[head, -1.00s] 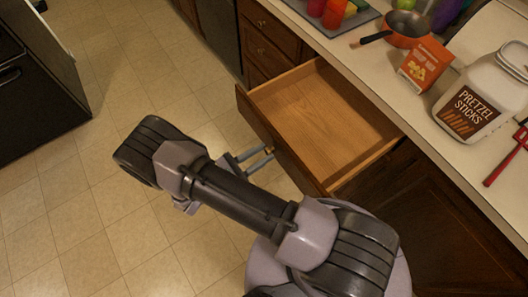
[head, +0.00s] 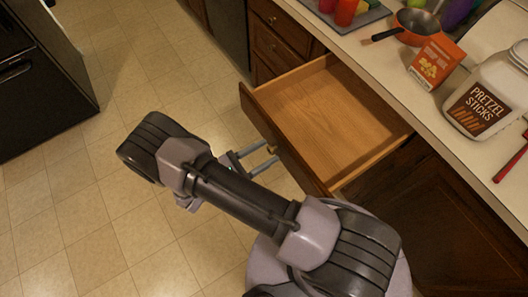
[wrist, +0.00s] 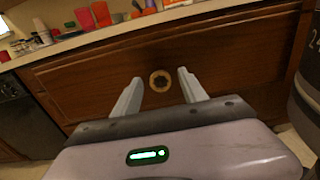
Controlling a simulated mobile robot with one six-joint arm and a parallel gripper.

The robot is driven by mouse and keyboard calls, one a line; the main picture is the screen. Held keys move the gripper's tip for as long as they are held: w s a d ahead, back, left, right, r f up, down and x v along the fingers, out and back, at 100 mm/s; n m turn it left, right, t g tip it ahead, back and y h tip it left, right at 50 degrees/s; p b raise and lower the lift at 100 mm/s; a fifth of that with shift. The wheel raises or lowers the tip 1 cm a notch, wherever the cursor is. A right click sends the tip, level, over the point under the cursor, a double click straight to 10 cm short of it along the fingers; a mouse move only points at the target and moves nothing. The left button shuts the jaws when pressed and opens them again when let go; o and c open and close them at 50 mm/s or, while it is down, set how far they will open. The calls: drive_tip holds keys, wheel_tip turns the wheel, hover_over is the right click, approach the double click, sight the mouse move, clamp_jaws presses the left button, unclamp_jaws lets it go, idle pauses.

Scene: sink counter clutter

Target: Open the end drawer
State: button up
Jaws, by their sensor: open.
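The drawer (head: 335,110) under the counter is pulled well out in the head view, and its pale wooden inside is empty. Its dark wooden front (wrist: 215,60) fills much of the wrist view. A round brass-coloured knob (wrist: 160,81) sits on that front. My gripper (head: 268,157) is open at the drawer front in the head view. In the wrist view its two grey fingers (wrist: 160,90) stand apart, one on each side of the knob, with gaps between them and it.
The counter above holds an orange pan (head: 416,27), an orange box (head: 437,61), a pretzel sticks jar (head: 487,93) and a tray with cups (head: 345,12). More closed drawers (head: 278,45) lie beyond. A black appliance (head: 38,80) stands at left; the tiled floor (head: 85,210) between is clear.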

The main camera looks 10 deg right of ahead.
drive_tip(key=p+v, duration=0.1)
drive_tip(key=v, duration=1.6)
drive_tip(key=shift+a, duration=0.2)
drive_tip(key=shift+s, duration=0.1)
